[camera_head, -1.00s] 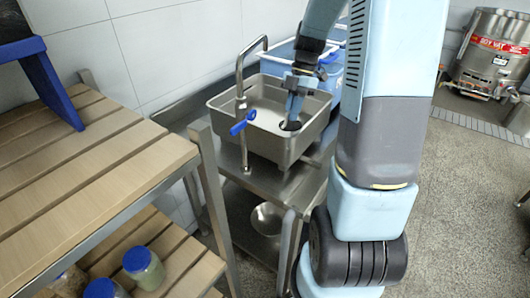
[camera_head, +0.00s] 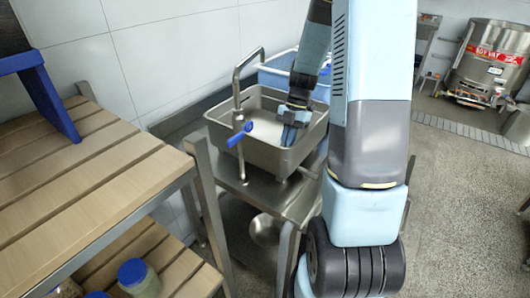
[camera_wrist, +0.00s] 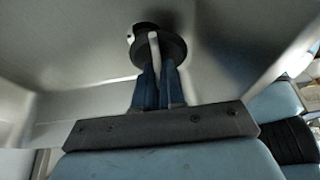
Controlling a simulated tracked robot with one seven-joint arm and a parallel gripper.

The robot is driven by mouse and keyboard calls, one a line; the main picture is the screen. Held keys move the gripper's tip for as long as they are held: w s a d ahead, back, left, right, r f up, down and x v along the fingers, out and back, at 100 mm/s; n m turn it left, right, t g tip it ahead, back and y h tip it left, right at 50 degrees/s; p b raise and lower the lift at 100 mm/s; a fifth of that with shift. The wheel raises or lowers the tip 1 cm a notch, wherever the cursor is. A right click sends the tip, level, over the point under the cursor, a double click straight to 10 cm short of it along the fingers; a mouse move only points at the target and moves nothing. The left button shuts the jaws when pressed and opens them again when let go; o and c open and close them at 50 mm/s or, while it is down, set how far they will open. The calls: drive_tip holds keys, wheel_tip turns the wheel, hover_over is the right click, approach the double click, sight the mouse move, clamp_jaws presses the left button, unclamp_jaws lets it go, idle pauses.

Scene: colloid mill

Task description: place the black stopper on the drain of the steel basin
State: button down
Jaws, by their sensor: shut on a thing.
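The black stopper (camera_wrist: 173,50) is a dark disc with a pale upright handle, seen in the wrist view. My gripper (camera_wrist: 157,66) is shut on this handle with its two blue fingers. In the head view my gripper (camera_head: 289,138) is down inside the steel basin (camera_head: 228,133), in its right part, and the stopper is hidden there. The basin's grey walls and floor fill much of the wrist view. The drain (camera_wrist: 145,27) shows as a dark-and-metal round partly behind the stopper. I cannot tell whether the stopper touches it.
A tall tap (camera_head: 238,95) with a blue lever stands at the basin's left edge. A blue tub (camera_head: 275,75) is behind the basin. A slatted wooden shelf (camera_head: 85,165) with jars (camera_head: 137,276) below is at the left. Open floor lies to the right.

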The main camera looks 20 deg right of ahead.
drive_tip(key=shift+f, duration=1.1)
drive_tip(key=shift+f, duration=0.1)
drive_tip(key=c, duration=1.2)
unclamp_jaws()
